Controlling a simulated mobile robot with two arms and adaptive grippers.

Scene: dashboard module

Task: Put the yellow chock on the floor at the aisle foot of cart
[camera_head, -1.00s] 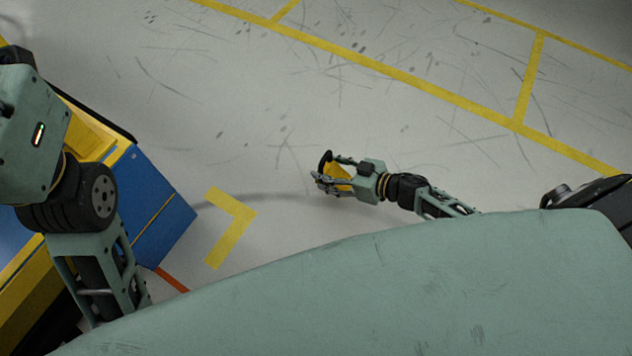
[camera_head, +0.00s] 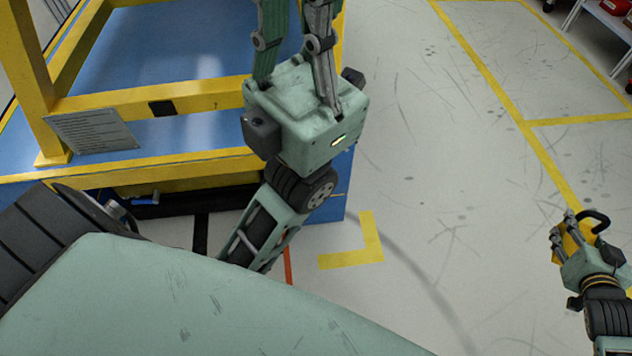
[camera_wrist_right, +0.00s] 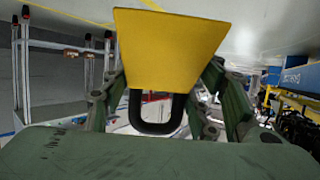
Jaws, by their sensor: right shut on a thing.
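The yellow chock (camera_head: 571,243) with a black loop handle is held in my right gripper (camera_head: 573,228), at the right edge of the head view. In the right wrist view the chock (camera_wrist_right: 172,48) sits between the fingers, its handle hanging below it. The blue and yellow cart (camera_head: 190,165) fills the left of the head view. My left gripper (camera_head: 290,22) is in front of the cart, its fingertips cut off by the top edge, with nothing visible between its fingers. My left arm hides part of the cart's near corner.
A yellow L-shaped floor mark (camera_head: 371,242) lies beside the cart's corner. An orange line (camera_head: 288,266) runs near it. The grey floor between the cart and the yellow aisle line (camera_head: 490,75) is clear. Shelving (camera_head: 605,30) stands at the top right.

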